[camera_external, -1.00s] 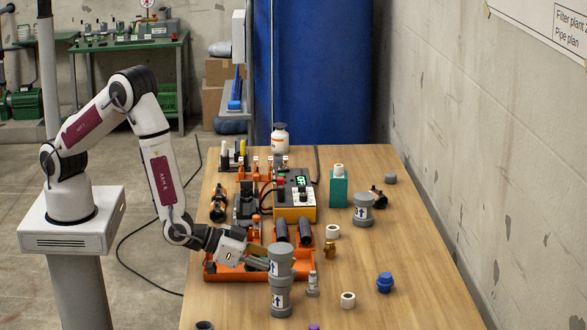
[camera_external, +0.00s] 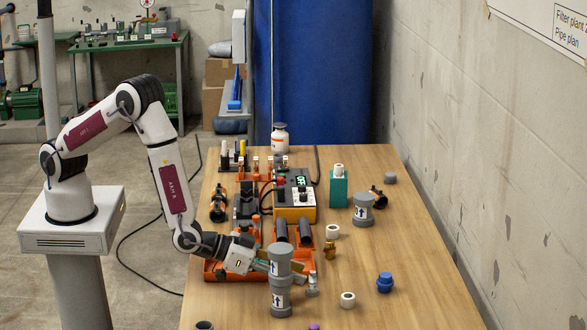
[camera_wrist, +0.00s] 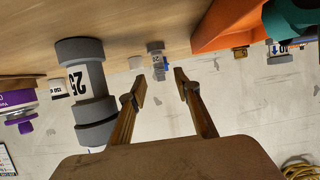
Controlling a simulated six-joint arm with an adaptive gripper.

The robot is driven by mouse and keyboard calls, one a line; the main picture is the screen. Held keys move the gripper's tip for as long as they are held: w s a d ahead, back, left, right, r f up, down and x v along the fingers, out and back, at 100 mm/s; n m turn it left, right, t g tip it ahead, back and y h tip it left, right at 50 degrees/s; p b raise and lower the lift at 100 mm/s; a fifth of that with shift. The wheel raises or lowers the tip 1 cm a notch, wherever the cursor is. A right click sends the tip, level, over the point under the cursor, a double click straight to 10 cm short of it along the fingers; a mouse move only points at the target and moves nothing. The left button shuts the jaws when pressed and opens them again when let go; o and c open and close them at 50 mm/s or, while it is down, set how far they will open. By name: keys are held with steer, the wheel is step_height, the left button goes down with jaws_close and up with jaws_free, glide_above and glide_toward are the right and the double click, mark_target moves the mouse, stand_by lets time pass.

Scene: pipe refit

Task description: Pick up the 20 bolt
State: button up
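A small grey fitting with a pale label, likely the 20 bolt (camera_external: 312,285), stands upright on the wooden table right of a taller grey fitting. In the wrist view, the same small fitting (camera_wrist: 156,55) shows beyond the gap between my fingertips; its label is too small to read surely. My gripper (camera_wrist: 161,82) is open, with nothing between its fingers. In the external view, my gripper (camera_external: 275,267) is low over the table, its tips partly hidden behind the taller grey fitting (camera_external: 280,293). That fitting (camera_wrist: 72,82), marked 25, stands close beside my left finger in the wrist view.
An orange tray (camera_external: 222,274) lies under and behind my wrist. A brass fitting (camera_external: 330,250), white rings (camera_external: 348,299) and a blue fitting (camera_external: 385,282) stand to the right. A purple-labelled part (camera_wrist: 15,103) is at the wrist view's left.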

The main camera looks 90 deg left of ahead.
mark_target(313, 275)
steer(key=shift+w, duration=0.15)
steer(key=shift+x, duration=2.5)
jaws_close()
